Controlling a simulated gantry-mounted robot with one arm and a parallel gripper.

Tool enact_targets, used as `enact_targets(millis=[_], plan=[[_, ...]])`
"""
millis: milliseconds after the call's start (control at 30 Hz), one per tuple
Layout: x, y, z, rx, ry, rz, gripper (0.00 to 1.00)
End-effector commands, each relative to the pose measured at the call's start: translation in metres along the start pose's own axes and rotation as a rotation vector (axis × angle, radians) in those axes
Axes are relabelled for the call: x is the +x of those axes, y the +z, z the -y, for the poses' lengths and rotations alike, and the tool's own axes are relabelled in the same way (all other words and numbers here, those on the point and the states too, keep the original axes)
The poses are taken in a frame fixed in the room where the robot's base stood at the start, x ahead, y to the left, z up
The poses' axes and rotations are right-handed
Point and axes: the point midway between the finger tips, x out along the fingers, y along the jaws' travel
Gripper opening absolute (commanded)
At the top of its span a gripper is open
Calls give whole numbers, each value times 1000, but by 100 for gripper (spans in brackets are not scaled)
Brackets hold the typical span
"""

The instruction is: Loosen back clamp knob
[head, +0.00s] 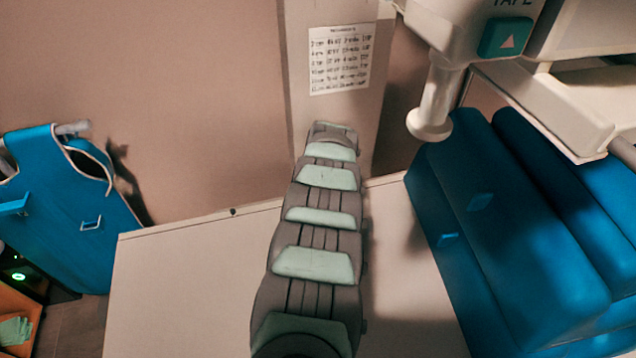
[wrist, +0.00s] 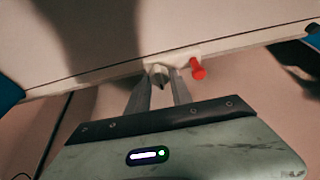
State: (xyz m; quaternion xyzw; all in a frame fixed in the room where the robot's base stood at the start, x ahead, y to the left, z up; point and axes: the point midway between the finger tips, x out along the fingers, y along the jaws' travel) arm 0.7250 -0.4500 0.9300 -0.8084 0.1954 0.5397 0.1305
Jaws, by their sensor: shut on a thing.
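In the wrist view a pale clamp fitting (wrist: 185,62) sits at the edge of a light board. A small pale knob (wrist: 159,76) sticks out from it. My gripper (wrist: 162,79) has its two fingers on either side of this knob and is shut on it. A red knob or lever (wrist: 198,70) stands on the same fitting, just right of the fingers and apart from them. In the head view my arm reaches away over the table, and my gripper and the clamp are hidden.
The pale table (head: 190,290) is mostly bare on the left. Blue cushions (head: 510,230) stand at right beneath a white machine housing (head: 470,30). A blue apron-like item (head: 70,195) hangs at left. A printed sheet (head: 340,60) is on the upright panel behind my arm.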

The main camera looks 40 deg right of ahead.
Motion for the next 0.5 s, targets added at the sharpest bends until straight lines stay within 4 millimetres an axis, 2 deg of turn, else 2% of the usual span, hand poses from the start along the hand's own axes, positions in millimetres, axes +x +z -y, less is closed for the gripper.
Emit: enact_targets(millis=[500], plan=[[1, 1, 0, -32, -13, 2, 0]])
